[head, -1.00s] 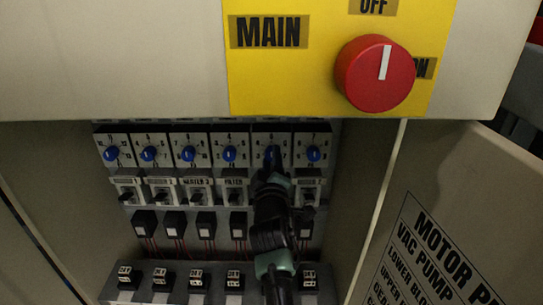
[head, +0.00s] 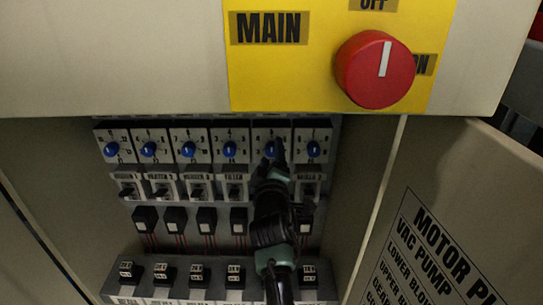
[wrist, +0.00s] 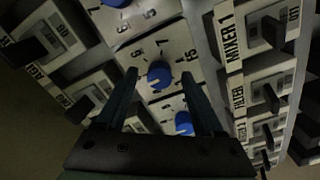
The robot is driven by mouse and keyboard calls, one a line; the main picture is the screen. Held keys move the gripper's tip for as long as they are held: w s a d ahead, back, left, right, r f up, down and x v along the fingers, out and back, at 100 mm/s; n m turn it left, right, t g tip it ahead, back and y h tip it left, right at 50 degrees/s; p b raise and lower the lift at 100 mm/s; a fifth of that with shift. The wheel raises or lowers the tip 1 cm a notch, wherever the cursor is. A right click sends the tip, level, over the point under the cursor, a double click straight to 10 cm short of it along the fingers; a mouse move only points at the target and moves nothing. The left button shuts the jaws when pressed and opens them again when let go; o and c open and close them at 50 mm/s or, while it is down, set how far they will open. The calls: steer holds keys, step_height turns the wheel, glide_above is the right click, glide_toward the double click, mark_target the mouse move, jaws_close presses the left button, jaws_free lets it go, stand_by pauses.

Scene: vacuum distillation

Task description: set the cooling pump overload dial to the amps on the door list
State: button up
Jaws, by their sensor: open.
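A row of overload dials with blue knobs runs across the top of the open cabinet. My gripper (head: 272,160) is open at the fifth dial (head: 269,149) from the left and partly covers it. In the wrist view a blue knob (wrist: 160,75) on a white numbered face lies between my two fingers (wrist: 160,72); I cannot tell whether they touch it. Its pointer is not clear. The door list (head: 430,255) at the right shows motor names, but its lower lines and the amps are cut off. I cannot read which dial is the cooling pump's.
Labelled breaker switches (head: 196,190) sit below the dials, with dark wired blocks (head: 206,220) and a terminal rail (head: 150,285) further down. The red main knob (head: 375,70) is on a yellow plate above. The open door (head: 450,190) bounds the right side.

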steer(key=s+p, duration=0.5)
steer(key=s, duration=0.8)
stand_by(0.4)
